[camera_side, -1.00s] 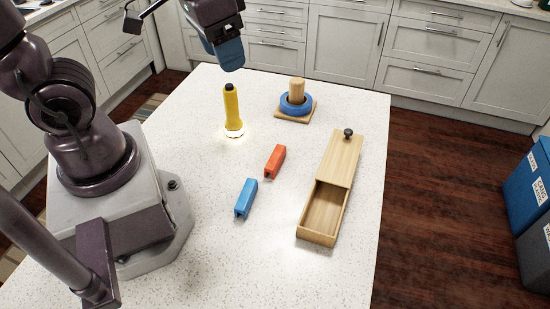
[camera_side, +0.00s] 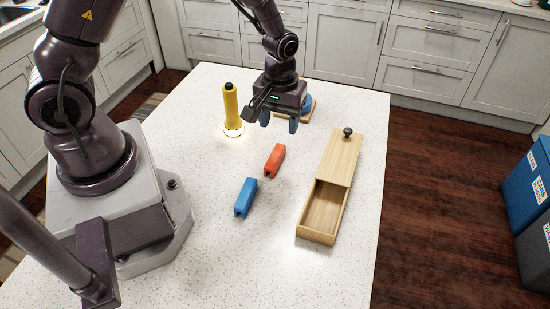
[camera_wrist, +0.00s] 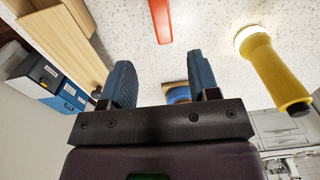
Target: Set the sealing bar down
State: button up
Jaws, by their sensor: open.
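No thing in view is plainly a sealing bar, and I cannot tell which object the task means. An orange-red block (camera_side: 274,160) and a blue block (camera_side: 246,197) lie apart on the white counter. My gripper (camera_side: 279,122) is open and empty above the counter, behind the orange-red block and right of an upright yellow torch-like object (camera_side: 231,108). In the wrist view the open fingers (camera_wrist: 162,82) have nothing between them. The orange-red block (camera_wrist: 160,20) shows beyond them, and the yellow object (camera_wrist: 272,70) is at the right. The blue block is not visible there.
A wooden box (camera_side: 341,160) with a dark knob and a partly slid lid lies on the right. A blue ring (camera_side: 308,103) on a wooden base is partly hidden behind my gripper. The counter's front part (camera_side: 270,265) is clear.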

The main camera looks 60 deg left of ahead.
aim_at(277, 151)
jog(key=f, duration=0.8)
jog(key=shift+s+a+f, duration=0.1)
jog(key=shift+s+f, duration=0.1)
jog(key=shift+f, duration=0.15)
grip_shut()
jog(key=shift+r, duration=0.1)
